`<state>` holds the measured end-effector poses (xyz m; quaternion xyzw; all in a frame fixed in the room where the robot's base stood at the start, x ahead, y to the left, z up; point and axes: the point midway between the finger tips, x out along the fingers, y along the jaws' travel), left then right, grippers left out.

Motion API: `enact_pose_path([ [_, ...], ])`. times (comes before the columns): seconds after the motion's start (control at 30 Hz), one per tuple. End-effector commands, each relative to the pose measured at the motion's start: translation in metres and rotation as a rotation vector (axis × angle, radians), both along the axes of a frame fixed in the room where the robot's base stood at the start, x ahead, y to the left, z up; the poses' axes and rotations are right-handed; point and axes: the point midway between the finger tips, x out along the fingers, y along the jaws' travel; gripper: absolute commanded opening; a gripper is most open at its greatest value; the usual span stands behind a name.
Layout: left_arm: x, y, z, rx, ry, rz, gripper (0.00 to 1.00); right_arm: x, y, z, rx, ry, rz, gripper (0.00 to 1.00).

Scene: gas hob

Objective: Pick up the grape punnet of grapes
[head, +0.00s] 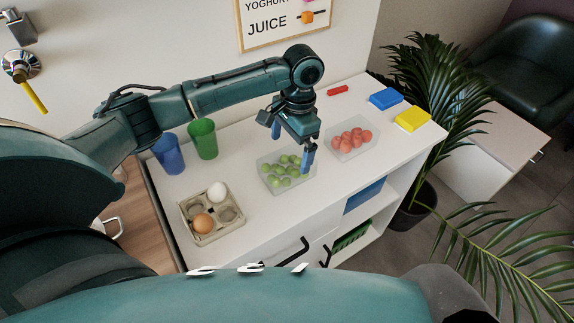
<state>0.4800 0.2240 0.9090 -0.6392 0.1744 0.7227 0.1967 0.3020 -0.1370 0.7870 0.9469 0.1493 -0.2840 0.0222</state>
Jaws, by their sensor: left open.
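The grape punnet (271,187) is a clear tray of green grapes on the white cabinet top, near the middle of the head view. My left gripper (291,151) is at the punnet's back right side, with its blue fingers pointing down. The fingers are spread apart, one by the far side and one by the right end of the punnet. I cannot tell whether they touch it. The gripper hides a little of the punnet's back right part. My right gripper is not in view.
A clear punnet of red fruit (351,139) stands close on the right. An egg carton (211,227), a blue cup (168,154) and a green cup (203,139) stand left. Blue (384,99) and yellow (412,119) blocks lie at the right end, beside a plant (432,95).

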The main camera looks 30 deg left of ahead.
Motion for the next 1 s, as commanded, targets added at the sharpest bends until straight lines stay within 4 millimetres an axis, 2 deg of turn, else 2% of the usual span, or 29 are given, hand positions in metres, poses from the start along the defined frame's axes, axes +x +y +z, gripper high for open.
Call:
enact_pose_path([
  [0.1,-0.002,0.001,-0.015,0.001,0.0,0.001,1.0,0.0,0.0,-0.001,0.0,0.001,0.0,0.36],
  [0.27,-0.002,0.002,-0.024,0.0,0.0,0.002,1.0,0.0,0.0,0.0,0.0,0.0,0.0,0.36],
  [0.6,-0.006,0.008,-0.068,0.001,-0.002,0.0,1.0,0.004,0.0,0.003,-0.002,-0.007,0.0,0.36],
  [0.87,-0.006,0.008,-0.072,0.001,-0.003,0.0,1.0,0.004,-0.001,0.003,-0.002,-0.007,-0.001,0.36],
  [1.0,-0.006,0.008,-0.071,0.001,-0.003,0.0,0.9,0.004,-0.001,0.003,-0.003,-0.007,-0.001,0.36],
])
